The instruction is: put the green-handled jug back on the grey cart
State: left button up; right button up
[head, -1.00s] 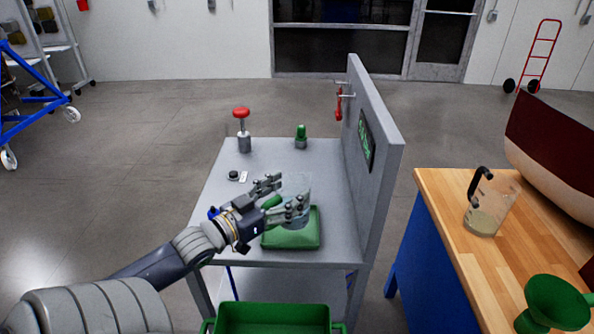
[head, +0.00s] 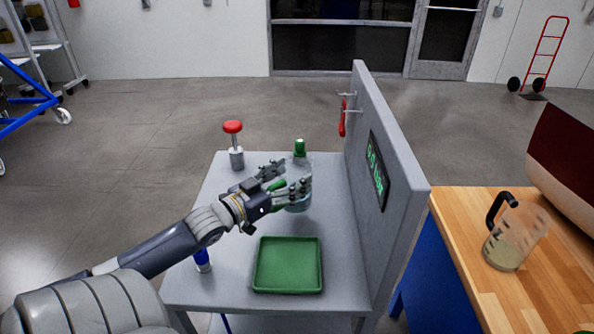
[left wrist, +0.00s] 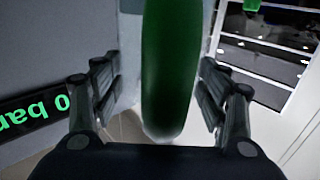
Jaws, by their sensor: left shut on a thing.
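The clear jug with a green handle (head: 298,200) is in my left gripper (head: 285,183), over the grey cart (head: 345,275). My left gripper is shut on the green handle (left wrist: 170,70), which fills the middle of the left wrist view between the fingers. The jug looks upright, behind the green tray and in front of the green-topped item; I cannot tell whether its base touches the cart top. My fingers hide part of it. My right gripper is not in view.
An empty green tray (head: 288,265) lies at the cart's near side. A red-topped plunger (head: 234,145) and a green-topped item (head: 300,148) stand at the back. The cart's upright panel (head: 375,130) bounds the right. A black-handled jug (head: 508,238) stands on the wooden bench (head: 460,235).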

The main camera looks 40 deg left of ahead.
aim_at(294, 163)
pick_arm(q)
jog(key=w+a, duration=0.2)
jog(key=w, duration=0.1)
jog(key=w+a, duration=0.1)
jog(key=w, duration=0.1)
jog(key=shift+w+a+f, duration=0.2)
jog(key=shift+w+f, duration=0.05)
jog(key=shift+f, duration=0.05)
jog(key=w+a+f, duration=0.2)
jog(key=w+f, duration=0.2)
jog(key=shift+a, duration=0.2)
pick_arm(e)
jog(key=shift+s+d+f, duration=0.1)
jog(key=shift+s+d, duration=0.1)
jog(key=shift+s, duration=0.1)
pick_arm(q)
jog(key=shift+f, duration=0.2)
jog(key=o, duration=1.2)
jog(key=shift+o, duration=0.2)
